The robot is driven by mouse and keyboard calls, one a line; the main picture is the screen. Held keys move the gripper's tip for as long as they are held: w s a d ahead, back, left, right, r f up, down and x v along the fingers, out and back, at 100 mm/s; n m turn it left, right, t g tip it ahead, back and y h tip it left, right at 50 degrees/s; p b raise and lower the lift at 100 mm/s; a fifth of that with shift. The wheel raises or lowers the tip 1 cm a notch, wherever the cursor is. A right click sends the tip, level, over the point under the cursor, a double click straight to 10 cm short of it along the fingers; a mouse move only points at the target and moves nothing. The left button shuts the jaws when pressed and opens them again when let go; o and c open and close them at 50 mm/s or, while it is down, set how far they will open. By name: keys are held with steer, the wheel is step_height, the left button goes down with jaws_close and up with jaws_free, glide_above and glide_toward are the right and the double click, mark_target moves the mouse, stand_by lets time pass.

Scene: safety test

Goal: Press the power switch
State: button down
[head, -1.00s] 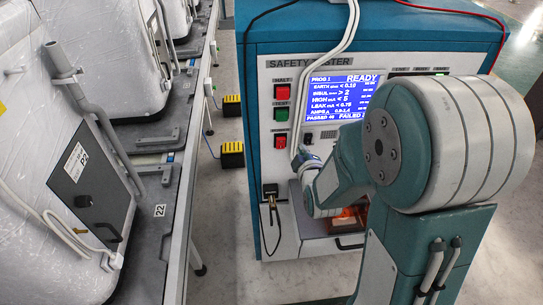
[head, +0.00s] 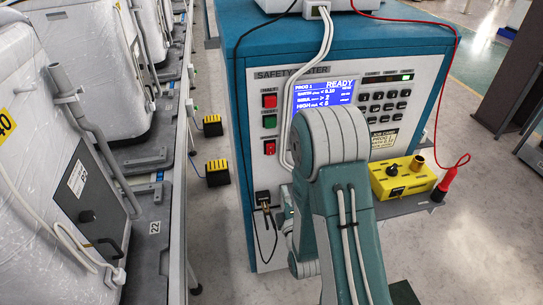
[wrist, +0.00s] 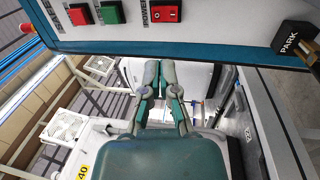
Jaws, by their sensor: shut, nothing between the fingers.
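The power switch (head: 269,147) is a small red rocker on the left of the safety tester's (head: 320,55) front panel, below a red halt button (head: 269,100) and a green test button (head: 269,121). In the wrist view the power switch (wrist: 166,11) is at the top edge, beside the green button (wrist: 112,12). My gripper (wrist: 159,72) is shut and empty, its fingertips apart from the switch and below the panel's lower edge in that picture. In the head view my arm hides most of the gripper.
A black PARK holder (wrist: 293,38) juts from the panel, with a cable below it in the head view. White cables run down the panel near the switch. A yellow box (head: 402,178) sits on the right shelf. A conveyor with wrapped machines (head: 90,110) stands left.

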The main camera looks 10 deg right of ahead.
mark_target(270, 149)
steer(key=w, duration=0.4)
steer(key=w+r, duration=0.1)
steer(key=w, duration=0.3)
steer(key=w+r, duration=0.1)
steer(key=w, duration=0.3)
steer(key=shift+w+a, duration=0.25)
steer(key=shift+w, duration=0.05)
steer(key=shift+w+a+r, duration=0.1)
steer(key=shift+w+a, duration=0.1)
steer(key=shift+w, duration=0.45)
steer(key=shift+d, duration=0.1)
